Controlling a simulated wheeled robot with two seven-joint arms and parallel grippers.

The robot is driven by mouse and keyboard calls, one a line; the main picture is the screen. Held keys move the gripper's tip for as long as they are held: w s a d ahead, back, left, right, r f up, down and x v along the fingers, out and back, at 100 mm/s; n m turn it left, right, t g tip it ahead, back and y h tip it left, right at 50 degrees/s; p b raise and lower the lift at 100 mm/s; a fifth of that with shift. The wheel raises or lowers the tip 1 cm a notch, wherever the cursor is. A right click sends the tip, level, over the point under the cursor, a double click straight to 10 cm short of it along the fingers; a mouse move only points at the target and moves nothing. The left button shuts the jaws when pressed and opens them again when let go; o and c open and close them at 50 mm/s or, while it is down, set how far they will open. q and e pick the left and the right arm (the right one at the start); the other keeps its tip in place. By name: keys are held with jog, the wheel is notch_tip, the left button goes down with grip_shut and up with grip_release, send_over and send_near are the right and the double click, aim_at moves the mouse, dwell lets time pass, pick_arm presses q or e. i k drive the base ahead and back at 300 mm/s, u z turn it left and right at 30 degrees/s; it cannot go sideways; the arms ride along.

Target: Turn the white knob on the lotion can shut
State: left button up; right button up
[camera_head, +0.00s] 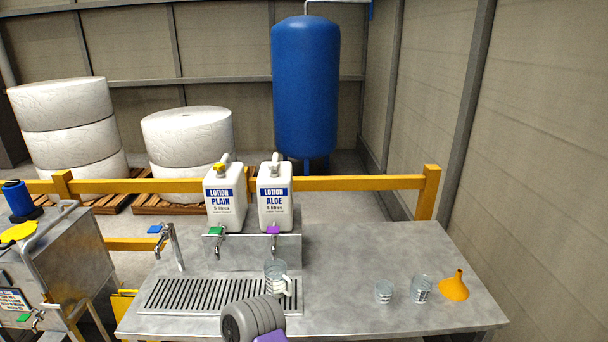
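The LOTION ALOE can (275,208) is white with a blue label and stands upright on a metal stand at the back of the bench. A white knob (274,168) sits on its top front, below the handle. I cannot tell from here how far it is turned. Its tap with a purple handle (273,230) points down over a clear measuring jug (277,279) on the drain grate. The LOTION PLAIN can (225,212) stands to its left with a yellow knob (218,168) and a green-handled tap (217,231). Neither gripper's fingers show.
A grey ribbed part with a purple piece covers the bench's front edge. A blue-topped tap (172,245) rises left of the grate (165,294). Two measuring cups (383,292) (421,290) and an orange funnel (454,287) stand at the right. A yellow rail (355,183) runs behind.

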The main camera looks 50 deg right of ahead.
aim_at(272, 166)
jog(key=u, duration=0.3)
jog(key=k, duration=0.05)
jog(key=z, duration=1.45)
